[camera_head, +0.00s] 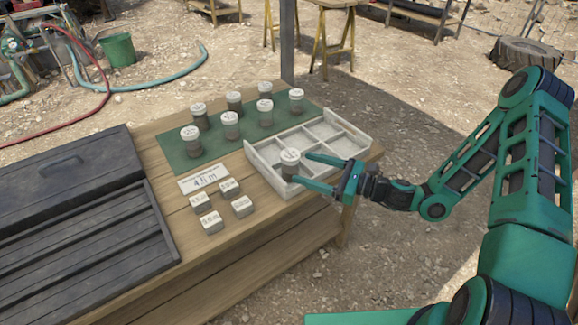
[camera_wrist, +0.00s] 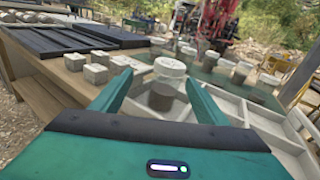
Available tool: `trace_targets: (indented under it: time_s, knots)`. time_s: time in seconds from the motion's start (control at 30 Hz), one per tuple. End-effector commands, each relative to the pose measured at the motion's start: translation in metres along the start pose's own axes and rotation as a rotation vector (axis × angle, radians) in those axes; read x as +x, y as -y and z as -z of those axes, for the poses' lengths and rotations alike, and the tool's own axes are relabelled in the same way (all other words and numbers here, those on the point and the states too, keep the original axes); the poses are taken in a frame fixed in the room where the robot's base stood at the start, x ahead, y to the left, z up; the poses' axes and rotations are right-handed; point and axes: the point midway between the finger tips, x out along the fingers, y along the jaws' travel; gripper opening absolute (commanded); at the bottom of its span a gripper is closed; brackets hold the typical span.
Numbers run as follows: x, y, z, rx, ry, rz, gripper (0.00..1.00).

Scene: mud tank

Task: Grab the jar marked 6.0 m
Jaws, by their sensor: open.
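A grey jar with a white lid (camera_head: 289,157) stands at the near-left part of the pale divided tray (camera_head: 258,172). Its lid marking is too small to read. My gripper (camera_head: 299,169) is open, with one green finger on each side of this jar. In the wrist view the jar (camera_wrist: 162,97) shows between the two fingers (camera_wrist: 157,80), and I cannot tell whether they touch it. Several similar lidded jars, such as one at the front left (camera_head: 190,141), stand on the green mat (camera_head: 172,150). Which jar is marked 6.0 m cannot be read.
A white card (camera_head: 203,178) and several small labelled blocks (camera_head: 211,222) lie on the wooden table (camera_head: 170,205) left of the tray. A black case (camera_head: 75,215) covers the table's left part. The tray's other compartments look empty. A metal post (camera_head: 288,45) rises behind the table.

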Motion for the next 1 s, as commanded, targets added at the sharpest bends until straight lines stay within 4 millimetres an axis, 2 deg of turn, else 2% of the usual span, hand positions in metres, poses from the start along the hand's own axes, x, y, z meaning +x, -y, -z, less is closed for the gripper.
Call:
trace_targets:
  time_s: [0.23, 0.5, 0.77, 1.0]
  knots:
    - [0.009, 0.009, -0.002, 0.074, 0.040, 0.047, 0.68]
    - [0.047, 0.012, -0.003, 0.073, 0.040, 0.047, 0.68]
    - [0.064, 0.013, -0.004, 0.073, 0.039, 0.048, 0.68]
    - [0.097, 0.017, -0.006, 0.071, 0.039, 0.045, 0.68]
